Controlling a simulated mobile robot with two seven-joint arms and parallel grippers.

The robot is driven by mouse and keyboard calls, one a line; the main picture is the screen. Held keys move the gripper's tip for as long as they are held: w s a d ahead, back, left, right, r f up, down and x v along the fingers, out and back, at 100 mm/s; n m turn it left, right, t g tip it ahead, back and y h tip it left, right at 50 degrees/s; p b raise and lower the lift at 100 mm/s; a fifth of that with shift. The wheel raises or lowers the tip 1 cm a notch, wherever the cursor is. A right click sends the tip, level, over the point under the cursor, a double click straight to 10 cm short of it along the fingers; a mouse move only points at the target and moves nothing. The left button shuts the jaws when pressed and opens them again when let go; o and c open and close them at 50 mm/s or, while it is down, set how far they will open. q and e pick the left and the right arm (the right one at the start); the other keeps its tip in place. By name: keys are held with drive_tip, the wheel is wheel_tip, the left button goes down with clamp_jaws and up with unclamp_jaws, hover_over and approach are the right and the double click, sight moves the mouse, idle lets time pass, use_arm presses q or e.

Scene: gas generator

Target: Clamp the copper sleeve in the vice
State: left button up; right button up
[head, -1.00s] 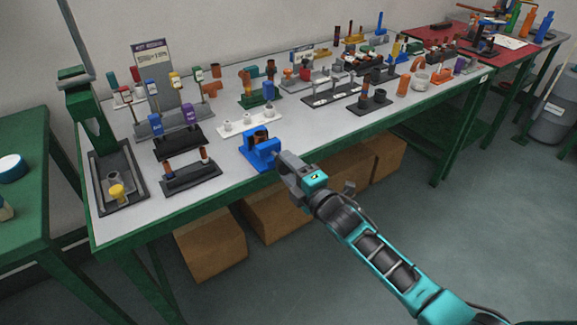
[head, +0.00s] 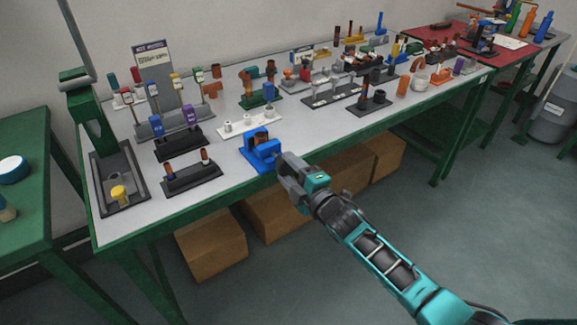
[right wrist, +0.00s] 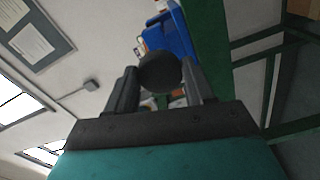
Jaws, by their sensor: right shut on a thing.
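The blue vice (head: 262,157) stands at the front edge of the grey-topped bench. The copper sleeve (head: 261,135) stands upright in the top of the vice; I cannot tell whether both jaws touch it. My right gripper (head: 283,166) is at the vice's front right side, past the bench edge. In the right wrist view its fingers are shut on a dark round knob (right wrist: 160,72), with the blue vice (right wrist: 172,36) just behind it. The sleeve is not clear in that view. My left gripper is not in view.
A white holder (head: 250,126) stands behind the vice, and a black stand with copper pieces (head: 191,180) is to its left. Many fittings fill the bench's back. Cardboard boxes (head: 212,250) lie below.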

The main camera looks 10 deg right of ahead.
idle(0.4)
drive_tip(key=shift+m+p, duration=0.35)
drive_tip(key=shift+m, duration=1.05)
drive_tip(key=o, duration=1.1)
drive_tip(key=shift+c, duration=0.2)
drive_tip(key=n+b, duration=0.1)
drive_tip(key=n, duration=0.4)
drive_tip(key=shift+n, duration=0.3)
drive_tip(key=c, duration=1.1)
